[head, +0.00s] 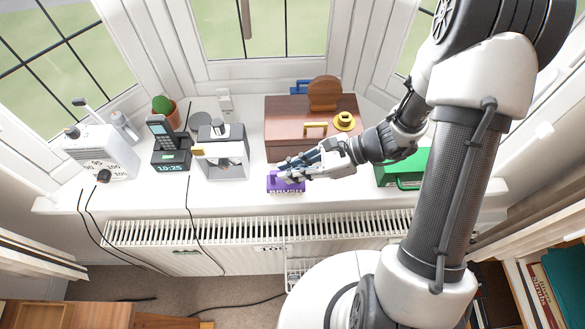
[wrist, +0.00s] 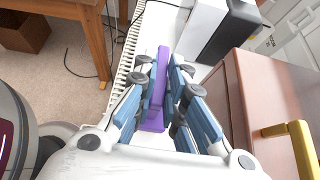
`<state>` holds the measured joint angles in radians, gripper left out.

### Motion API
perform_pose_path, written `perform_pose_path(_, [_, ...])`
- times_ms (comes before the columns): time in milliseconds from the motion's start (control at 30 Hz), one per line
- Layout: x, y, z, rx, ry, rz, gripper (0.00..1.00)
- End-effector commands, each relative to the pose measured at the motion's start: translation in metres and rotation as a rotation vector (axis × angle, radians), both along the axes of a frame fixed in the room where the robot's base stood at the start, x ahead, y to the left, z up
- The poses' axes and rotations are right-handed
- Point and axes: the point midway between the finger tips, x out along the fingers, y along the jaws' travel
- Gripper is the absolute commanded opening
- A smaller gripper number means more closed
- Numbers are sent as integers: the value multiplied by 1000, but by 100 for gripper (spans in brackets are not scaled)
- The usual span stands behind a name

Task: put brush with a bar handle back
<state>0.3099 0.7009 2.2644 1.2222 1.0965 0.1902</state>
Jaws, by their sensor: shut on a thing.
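The brush with a bar handle is a purple block (head: 285,186) lettered BRUSH, at the front edge of the white window sill, in front of the brown box. My gripper (head: 286,166) reaches in from the right and is shut on it. In the wrist view the long purple bar (wrist: 162,62) lies between the blue-grey finger pads of my gripper (wrist: 163,82). The fingers cover part of the brush, and I cannot tell whether its underside touches the sill.
The brown box (head: 283,141) with a yellow handle stands just behind. A coffee machine (head: 220,158), phone on a clock dock (head: 165,152) and white appliance (head: 100,152) stand left. A green box (head: 402,172) is right. The radiator (head: 240,228) runs below the sill edge.

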Motion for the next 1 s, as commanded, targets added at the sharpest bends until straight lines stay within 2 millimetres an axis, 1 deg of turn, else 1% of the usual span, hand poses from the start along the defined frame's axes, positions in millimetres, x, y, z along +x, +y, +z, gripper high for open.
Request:
perform_pose_path(467, [0,0,0,1,0,0,0])
perform_pose_path(900, [0,0,-5,0,0,0,0])
perform_pose_path(933, [0,0,-5,0,0,0,12])
perform_pose_path(1000, [0,0,-5,0,0,0,16])
